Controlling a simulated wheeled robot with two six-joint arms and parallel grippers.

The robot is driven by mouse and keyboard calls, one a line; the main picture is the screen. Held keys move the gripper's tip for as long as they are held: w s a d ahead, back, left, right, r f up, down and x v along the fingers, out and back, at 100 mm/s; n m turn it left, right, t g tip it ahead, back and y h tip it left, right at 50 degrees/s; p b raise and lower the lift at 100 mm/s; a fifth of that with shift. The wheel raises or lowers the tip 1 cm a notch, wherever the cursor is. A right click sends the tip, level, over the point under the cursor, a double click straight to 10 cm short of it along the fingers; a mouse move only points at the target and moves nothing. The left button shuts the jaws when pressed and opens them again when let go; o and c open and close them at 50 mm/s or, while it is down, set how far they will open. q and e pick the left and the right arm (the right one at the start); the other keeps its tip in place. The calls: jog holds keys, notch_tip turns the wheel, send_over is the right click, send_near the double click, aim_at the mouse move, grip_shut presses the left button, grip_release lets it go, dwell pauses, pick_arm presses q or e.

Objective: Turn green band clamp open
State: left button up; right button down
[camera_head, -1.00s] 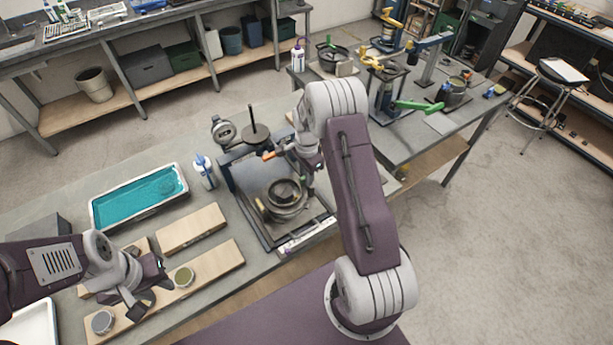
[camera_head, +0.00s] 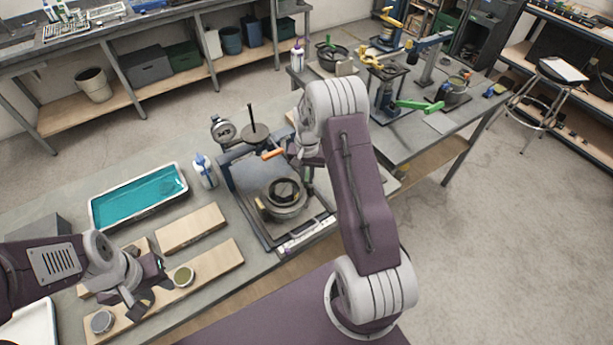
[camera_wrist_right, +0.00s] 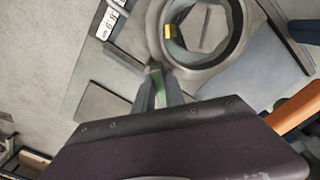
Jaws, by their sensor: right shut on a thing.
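A round metal ring mould (camera_head: 285,206) stands on a flat plate inside a blue-posted frame on the near bench. It also shows in the right wrist view (camera_wrist_right: 238,50). The green lever of the band clamp (camera_wrist_right: 154,69) is at the ring's side, and only a small piece of it shows. My right gripper (camera_wrist_right: 160,84) is shut on this green lever. In the head view my right gripper (camera_head: 308,180) is beside the ring's right edge and the lever is hidden there. My left gripper (camera_head: 150,292) appears open and empty above the wooden boards.
An orange handle (camera_head: 272,153) on the frame lies close to my right wrist. A tray of teal liquid (camera_head: 140,197), a blue-capped bottle (camera_head: 205,171) and wooden boards (camera_head: 192,229) lie to the left. Another bench (camera_head: 430,150) with a separate green lever (camera_head: 420,105) stands behind right.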

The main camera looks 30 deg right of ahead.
jog(key=n, duration=0.4)
jog(key=shift+d+r+n, duration=0.1)
jog(key=shift+d+n, duration=0.05)
jog(key=shift+n, duration=1.95)
jog(key=c, duration=1.4)
grip_release()
